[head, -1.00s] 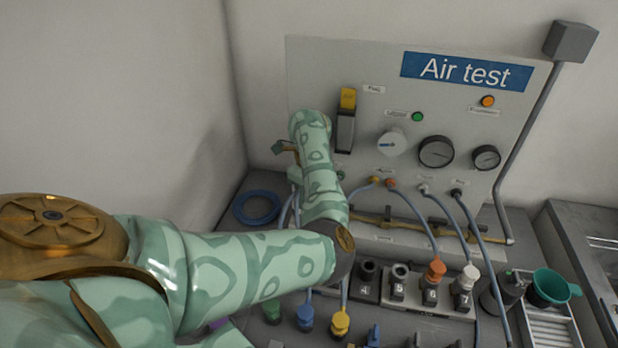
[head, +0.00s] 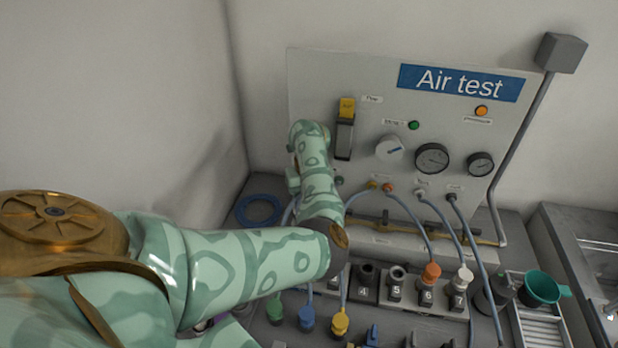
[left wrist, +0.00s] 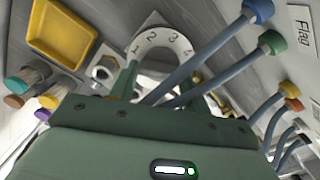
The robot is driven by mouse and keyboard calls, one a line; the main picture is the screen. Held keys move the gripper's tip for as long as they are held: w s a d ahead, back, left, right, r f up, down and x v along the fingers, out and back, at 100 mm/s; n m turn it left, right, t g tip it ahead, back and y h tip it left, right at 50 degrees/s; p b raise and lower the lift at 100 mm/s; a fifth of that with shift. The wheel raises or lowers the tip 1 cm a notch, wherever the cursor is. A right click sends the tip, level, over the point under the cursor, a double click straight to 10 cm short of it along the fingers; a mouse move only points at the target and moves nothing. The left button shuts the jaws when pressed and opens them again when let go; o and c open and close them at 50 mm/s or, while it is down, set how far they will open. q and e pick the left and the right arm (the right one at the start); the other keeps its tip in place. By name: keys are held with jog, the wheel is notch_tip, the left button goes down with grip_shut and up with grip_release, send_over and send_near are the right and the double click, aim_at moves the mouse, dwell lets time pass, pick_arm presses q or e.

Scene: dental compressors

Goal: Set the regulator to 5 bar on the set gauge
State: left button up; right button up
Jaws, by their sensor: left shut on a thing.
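In the left wrist view my left gripper (left wrist: 162,76) has its two green fingers on either side of a pale round knob (left wrist: 160,58), which I take for the regulator. A white ring scale (left wrist: 161,38) with the numbers 1 to 4 curves around it. The fingers and a blue-grey hose hide part of the knob and scale. In the head view my arm hides the gripper and this knob. A large round gauge (head: 432,158) and a smaller one (head: 480,163) sit on the panel; I cannot read them or tell which is the set gauge. My right gripper is out of view.
The grey "Air test" panel (head: 365,85) carries a yellow-topped switch (head: 346,108), a white dial (head: 388,148) and hoses. Numbered sockets (head: 395,285) and coloured connectors (head: 340,322) fill the bench front. A yellow tray (left wrist: 62,35) is near the gripper in the wrist view.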

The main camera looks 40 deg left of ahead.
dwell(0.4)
pick_arm(q)
jog(key=o, duration=1)
notch_tip(320, 180, up, 16)
jog(key=p, duration=0.4)
jog(key=shift+r, duration=0.2)
jog(key=shift+f, duration=0.1)
